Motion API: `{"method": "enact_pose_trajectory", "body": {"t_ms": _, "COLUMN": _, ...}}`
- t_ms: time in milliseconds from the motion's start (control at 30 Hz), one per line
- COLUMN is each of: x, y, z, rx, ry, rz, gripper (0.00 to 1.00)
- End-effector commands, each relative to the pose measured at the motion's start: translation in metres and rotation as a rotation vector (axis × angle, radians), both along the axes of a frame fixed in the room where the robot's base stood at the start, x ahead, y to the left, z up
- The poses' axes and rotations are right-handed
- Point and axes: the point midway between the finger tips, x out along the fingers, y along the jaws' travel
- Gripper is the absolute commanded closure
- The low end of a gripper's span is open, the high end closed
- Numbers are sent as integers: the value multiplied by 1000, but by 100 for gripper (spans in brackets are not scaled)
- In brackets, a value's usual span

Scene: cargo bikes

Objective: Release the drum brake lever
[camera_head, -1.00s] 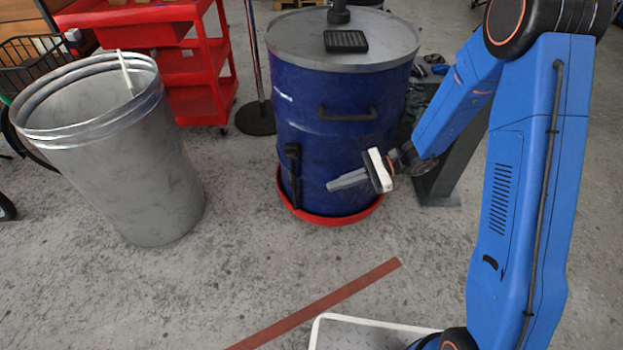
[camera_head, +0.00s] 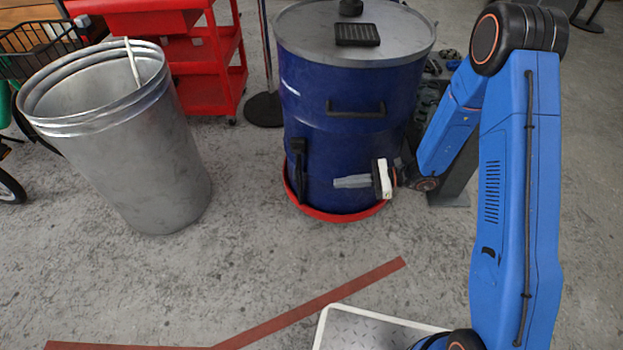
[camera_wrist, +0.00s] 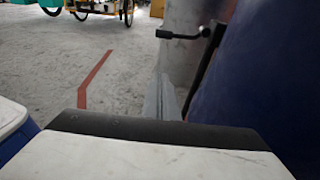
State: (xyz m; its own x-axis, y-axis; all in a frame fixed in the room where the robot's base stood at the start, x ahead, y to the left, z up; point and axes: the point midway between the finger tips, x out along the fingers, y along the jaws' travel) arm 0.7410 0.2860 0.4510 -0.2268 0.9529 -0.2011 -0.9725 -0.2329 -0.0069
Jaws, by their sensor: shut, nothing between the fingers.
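The blue drum (camera_head: 347,110) stands on a red round base (camera_head: 335,214) in the head view. Its black brake lever (camera_head: 299,170) runs upright down the drum's lower left side. In the wrist view the lever (camera_wrist: 204,72) is at upper right, with a black handle (camera_wrist: 183,35) sticking out to the left. My gripper (camera_head: 337,182) is shut and empty in front of the drum, its fingers pointing left, with a gap in the picture between tips and lever. In the wrist view my fingers (camera_wrist: 163,82) lie just left of the lever's lower end; I cannot tell the depth between them.
A grey metal bin (camera_head: 140,150) stands left of the drum, with clear floor between. A red cart (camera_head: 200,60) and a post's black foot (camera_head: 263,109) are behind. A dark stand (camera_head: 455,180) is right of the drum. Red tape (camera_head: 310,305) marks the floor in front.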

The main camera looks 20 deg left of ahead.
Motion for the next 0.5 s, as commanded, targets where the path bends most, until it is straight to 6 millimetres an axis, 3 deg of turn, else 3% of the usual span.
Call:
{"method": "enact_pose_trajectory", "body": {"t_ms": 233, "x": -5, "y": 18, "z": -4, "rx": 0, "ry": 1, "rz": 3, "gripper": 100}}
{"method": "enact_pose_trajectory", "body": {"t_ms": 500, "x": -16, "y": 61, "z": -13, "rx": 0, "ry": 0, "rz": 5, "gripper": 100}}
